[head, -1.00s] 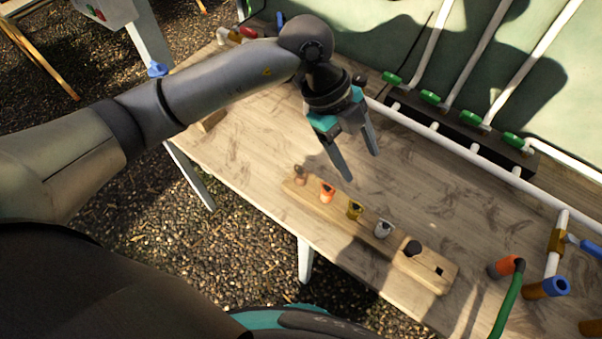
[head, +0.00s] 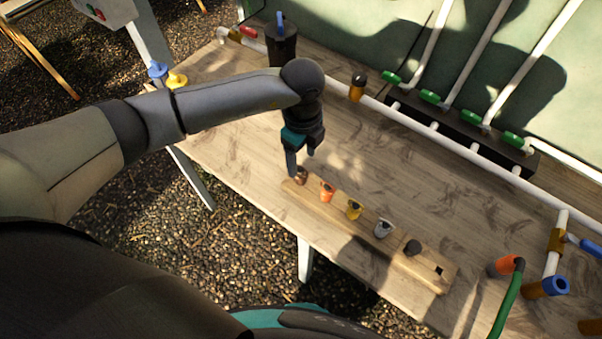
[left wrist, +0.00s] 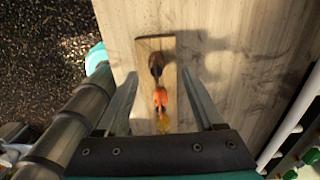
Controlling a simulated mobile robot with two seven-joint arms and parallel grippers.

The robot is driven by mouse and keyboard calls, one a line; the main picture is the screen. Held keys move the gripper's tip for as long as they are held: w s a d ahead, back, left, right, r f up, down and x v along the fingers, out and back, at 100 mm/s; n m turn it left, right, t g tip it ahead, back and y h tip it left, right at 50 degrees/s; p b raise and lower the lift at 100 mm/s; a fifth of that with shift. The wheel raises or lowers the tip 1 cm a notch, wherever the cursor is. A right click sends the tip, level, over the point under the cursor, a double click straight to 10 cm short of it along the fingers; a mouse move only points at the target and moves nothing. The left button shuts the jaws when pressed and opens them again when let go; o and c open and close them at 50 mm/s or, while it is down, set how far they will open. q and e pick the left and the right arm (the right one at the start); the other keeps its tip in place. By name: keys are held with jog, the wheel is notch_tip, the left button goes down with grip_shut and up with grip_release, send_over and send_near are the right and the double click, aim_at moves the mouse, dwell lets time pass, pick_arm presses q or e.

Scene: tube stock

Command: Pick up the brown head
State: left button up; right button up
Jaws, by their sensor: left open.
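The brown head (head: 301,175) stands at the far left end of a wooden block (head: 340,218) on the table. It also shows as a dark brown piece (left wrist: 156,64) near the block's end in the left wrist view. My left gripper (head: 301,165) is open and points down over that end of the block. In the left wrist view the left gripper's fingers (left wrist: 163,95) lie on either side of the block, with the brown head between and beyond them. The fingers hold nothing. My right gripper is not in view.
Beside the brown head on the block stand an orange head (head: 326,191), a yellow one (head: 354,210), a grey one (head: 383,229) and a black one (head: 413,248). White pipes (head: 440,138) with green fittings run along the back. The table between is clear.

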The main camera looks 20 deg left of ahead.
aim_at(300, 165)
pick_arm(q)
jog(key=f, duration=0.5)
jog(key=shift+s+a+f, duration=0.15)
jog(key=shift+s+a, duration=0.05)
grip_shut()
dwell(0.4)
